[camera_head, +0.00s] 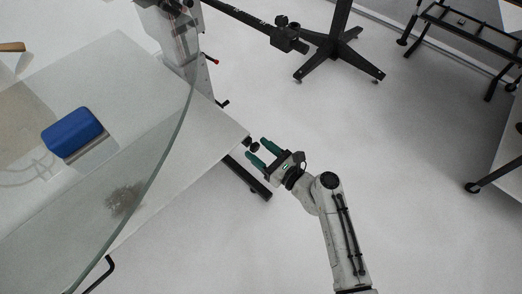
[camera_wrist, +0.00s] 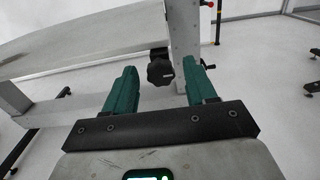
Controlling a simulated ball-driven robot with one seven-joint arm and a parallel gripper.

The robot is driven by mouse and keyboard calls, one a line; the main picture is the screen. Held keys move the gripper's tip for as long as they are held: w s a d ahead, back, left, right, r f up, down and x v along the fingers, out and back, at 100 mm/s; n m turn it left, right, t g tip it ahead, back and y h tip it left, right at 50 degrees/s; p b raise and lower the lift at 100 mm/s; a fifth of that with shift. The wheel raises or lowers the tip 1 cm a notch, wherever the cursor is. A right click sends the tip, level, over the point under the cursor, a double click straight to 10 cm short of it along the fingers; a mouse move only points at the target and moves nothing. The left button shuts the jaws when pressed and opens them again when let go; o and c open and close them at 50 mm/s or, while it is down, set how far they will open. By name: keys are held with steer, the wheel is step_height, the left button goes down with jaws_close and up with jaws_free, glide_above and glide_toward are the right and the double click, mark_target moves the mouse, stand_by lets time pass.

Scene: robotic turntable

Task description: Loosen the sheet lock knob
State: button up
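A black lobed knob (camera_wrist: 160,71) hangs at the edge of the pale sheet in the wrist view, ahead of my gripper and between the lines of its two fingers. It also shows in the head view as a small dark knob (camera_head: 255,147) by the corner of the white table. My gripper (camera_wrist: 160,84) has two green fingers spread wide apart, with nothing held. In the head view my gripper (camera_head: 258,151) points up and left, with the knob at its opening. Whether a finger touches the knob I cannot tell; in the wrist view both look apart from it.
A glass sheet (camera_head: 150,180) overhangs the white table (camera_head: 215,140) on the left, with a blue block (camera_head: 72,132) on that side. A small black crank handle (camera_wrist: 207,66) is right of the knob. A black stand (camera_head: 340,50) is behind.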

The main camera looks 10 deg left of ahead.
steer(key=c, duration=0.9)
steer(key=shift+n, duration=0.3)
steer(key=n+b, duration=0.2)
steer(key=n, duration=0.1)
steer(key=shift+f+n+b, duration=0.2)
steer(key=shift+n+b, duration=0.1)
steer(key=n+b, duration=0.3)
steer(key=n, duration=0.2)
steer(key=shift+s+f+b, duration=0.1)
steer(key=shift+s+b, duration=0.05)
steer(key=shift+b, duration=0.15)
steer(key=n+b, duration=0.3)
steer(key=n, duration=0.2)
steer(key=shift+n+b, duration=0.3)
steer(key=shift+b, duration=0.1)
steer(key=shift+a+n+b, duration=0.1)
steer(key=shift+n+b, duration=0.8)
steer(key=shift+n, duration=0.6)
